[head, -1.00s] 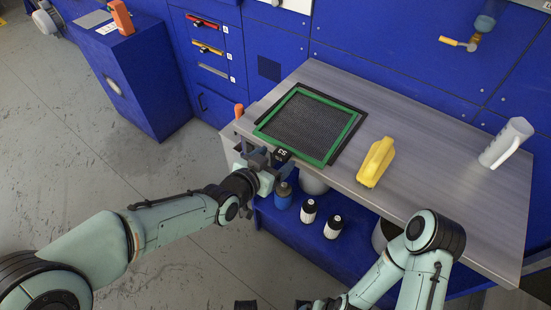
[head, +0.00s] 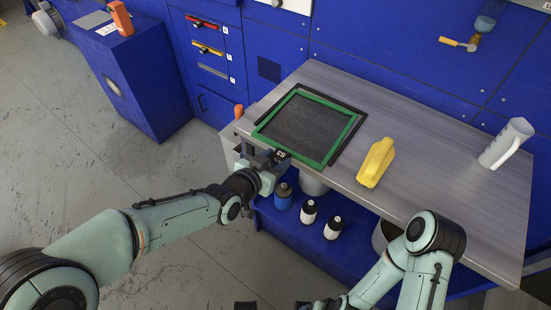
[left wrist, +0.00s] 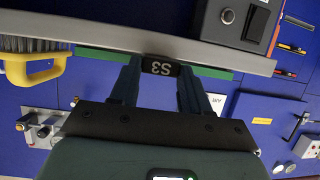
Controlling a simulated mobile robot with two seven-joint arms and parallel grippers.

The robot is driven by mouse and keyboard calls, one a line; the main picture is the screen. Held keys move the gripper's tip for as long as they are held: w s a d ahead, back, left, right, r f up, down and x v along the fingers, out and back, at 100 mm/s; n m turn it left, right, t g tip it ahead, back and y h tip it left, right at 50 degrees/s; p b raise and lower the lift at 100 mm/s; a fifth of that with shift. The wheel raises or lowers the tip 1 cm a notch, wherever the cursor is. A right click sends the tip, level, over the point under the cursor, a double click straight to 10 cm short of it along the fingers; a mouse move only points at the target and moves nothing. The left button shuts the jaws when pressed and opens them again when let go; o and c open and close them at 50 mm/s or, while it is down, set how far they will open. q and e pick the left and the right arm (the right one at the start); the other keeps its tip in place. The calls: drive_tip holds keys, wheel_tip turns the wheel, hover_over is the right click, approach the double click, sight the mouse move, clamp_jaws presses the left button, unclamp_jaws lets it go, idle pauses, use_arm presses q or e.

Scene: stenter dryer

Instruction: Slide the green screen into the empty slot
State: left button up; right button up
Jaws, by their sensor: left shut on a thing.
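The green screen (head: 346,139) is a square green frame with dark mesh, lying flat on the grey worktop between black edge strips. A black tab marked S3 (head: 281,154) sticks out at its near edge. My left gripper (head: 274,160) is shut on this tab; in the left wrist view its fingers (left wrist: 160,82) flank the tab (left wrist: 160,67), with the green edge (left wrist: 108,55) behind. The blue cabinet at the back has a red-fronted slot (head: 203,22), a yellow-fronted slot (head: 207,48) and a lower grey opening (head: 213,71). My right gripper is out of view.
A yellow brush (head: 376,162) lies right of the screen, and a white jug (head: 506,143) stands at the far right of the worktop (head: 440,170). Bottles (head: 309,210) stand on the shelf below. A blue cabinet (head: 140,80) stands at the left, with open floor before it.

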use_arm(q)
drive_tip(key=shift+s+a+b, duration=0.1)
drive_tip(key=shift+s+a, duration=0.35)
drive_tip(key=shift+s, duration=0.25)
drive_tip(key=shift+s+a+b, duration=0.1)
drive_tip(key=shift+s+a, duration=0.35)
drive_tip(key=shift+s, duration=0.25)
drive_tip(key=shift+s+a+b, duration=0.1)
drive_tip(key=shift+s+a, duration=0.35)
drive_tip(key=shift+s, duration=0.25)
drive_tip(key=o, duration=1.2)
drive_tip(key=shift+o, duration=0.2)
drive_tip(key=p+v, duration=0.1)
drive_tip(key=v, duration=1.2)
